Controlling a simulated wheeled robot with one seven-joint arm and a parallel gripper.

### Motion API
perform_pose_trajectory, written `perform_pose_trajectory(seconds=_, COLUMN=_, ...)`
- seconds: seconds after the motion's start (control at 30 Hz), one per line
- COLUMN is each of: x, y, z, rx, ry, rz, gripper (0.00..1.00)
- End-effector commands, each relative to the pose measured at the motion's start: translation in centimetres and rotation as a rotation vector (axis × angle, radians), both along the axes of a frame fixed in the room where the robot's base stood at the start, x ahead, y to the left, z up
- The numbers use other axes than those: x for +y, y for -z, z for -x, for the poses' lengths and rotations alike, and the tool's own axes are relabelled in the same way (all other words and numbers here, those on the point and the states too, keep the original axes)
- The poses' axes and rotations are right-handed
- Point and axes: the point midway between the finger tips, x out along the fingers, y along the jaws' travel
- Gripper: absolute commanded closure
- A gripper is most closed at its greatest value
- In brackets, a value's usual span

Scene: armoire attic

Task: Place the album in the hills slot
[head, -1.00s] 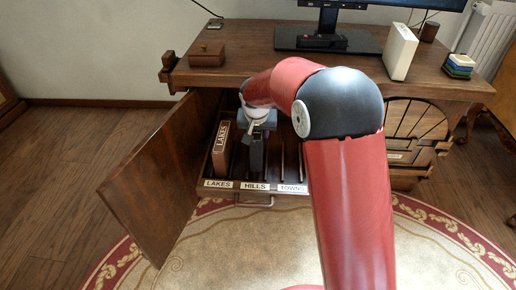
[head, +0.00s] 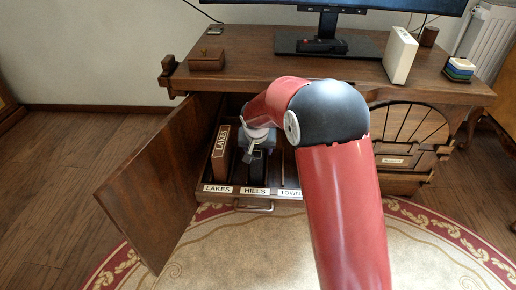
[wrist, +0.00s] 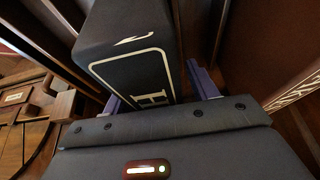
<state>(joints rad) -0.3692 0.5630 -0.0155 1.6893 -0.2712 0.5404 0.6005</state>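The dark album (wrist: 125,35) fills the upper middle of the wrist view, its pale-framed spine label showing an "H". In the head view it stands in the hills slot, above the HILLS label (head: 255,191), mostly hidden by my gripper (head: 258,142). The fingers of my gripper (wrist: 158,92) lie either side of the album near its label. They look open, with a narrow gap on the right; contact on the left is unclear. The album sits askew to the gripper.
The brown LAKES album (head: 220,155) stands in the slot to the left. The towns slot, above its label (head: 289,193), is partly hidden by my arm. The open cabinet door (head: 160,185) stands close on the left. The desk top (head: 250,75) overhangs behind.

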Motion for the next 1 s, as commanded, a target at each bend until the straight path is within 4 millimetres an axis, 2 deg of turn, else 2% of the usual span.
perform_pose_trajectory(seconds=0.23, x=0.0, y=-0.1, z=0.0, rx=0.0, ry=0.0, rz=0.0, gripper=0.42)
perform_pose_trajectory(seconds=0.37, x=0.0, y=-1.1, z=0.2, rx=-0.002, ry=0.0, rz=-0.001, gripper=0.42)
perform_pose_trajectory(seconds=0.8, x=0.2, y=-9.3, z=3.6, rx=-0.003, ry=-0.002, rz=-0.001, gripper=0.42)
perform_pose_trajectory(seconds=1.0, x=0.2, y=-11.2, z=4.4, rx=-0.001, ry=0.0, rz=-0.001, gripper=0.42)
